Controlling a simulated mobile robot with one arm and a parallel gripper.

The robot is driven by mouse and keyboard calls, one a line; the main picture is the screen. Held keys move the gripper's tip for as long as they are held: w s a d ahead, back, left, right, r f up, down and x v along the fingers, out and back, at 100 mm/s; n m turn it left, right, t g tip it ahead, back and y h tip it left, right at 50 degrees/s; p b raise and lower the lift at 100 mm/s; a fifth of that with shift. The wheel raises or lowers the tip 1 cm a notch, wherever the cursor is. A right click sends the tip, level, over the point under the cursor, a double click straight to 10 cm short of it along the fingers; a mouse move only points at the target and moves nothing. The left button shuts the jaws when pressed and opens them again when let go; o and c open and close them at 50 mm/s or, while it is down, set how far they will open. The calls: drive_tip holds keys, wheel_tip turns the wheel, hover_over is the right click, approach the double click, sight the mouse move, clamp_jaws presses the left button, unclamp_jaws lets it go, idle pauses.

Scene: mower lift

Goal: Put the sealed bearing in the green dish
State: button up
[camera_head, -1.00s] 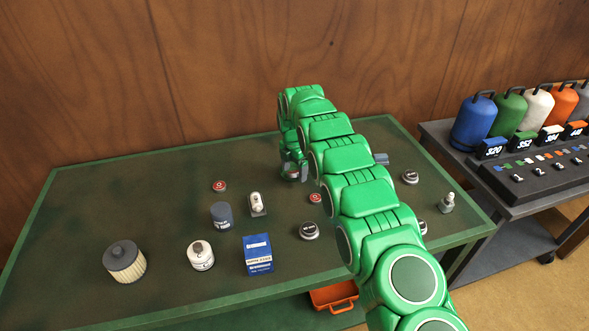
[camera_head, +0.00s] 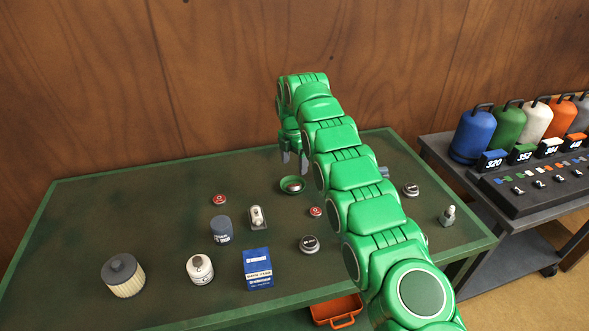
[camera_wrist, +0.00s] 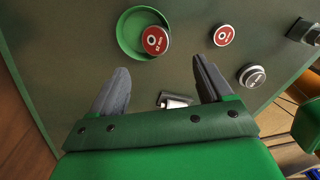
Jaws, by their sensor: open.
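A round red-faced disc with a white centre ring, which looks like the sealed bearing (camera_wrist: 156,40), lies in the green dish (camera_wrist: 128,30), against one side and overlapping the rim in the wrist view. It may be tilted. In the head view the green dish (camera_head: 284,190) stands toward the back of the bench with the bearing (camera_head: 295,185) in it. My gripper (camera_head: 294,160) is open and empty above the dish. In the wrist view my gripper (camera_wrist: 160,66) has its fingers wide apart, with nothing between them and clear of the bearing.
Similar red discs (camera_head: 219,200) (camera_head: 316,211) lie nearby. A dark round cap (camera_head: 309,244), a blue box (camera_head: 257,269), a white canister (camera_head: 200,269) and a pleated filter (camera_head: 123,276) stand nearer the front. My arm hides part of the right side.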

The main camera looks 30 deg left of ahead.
wheel_tip(320, 180, up, 4)
drive_tip(key=shift+f, duration=0.2)
idle(0.4)
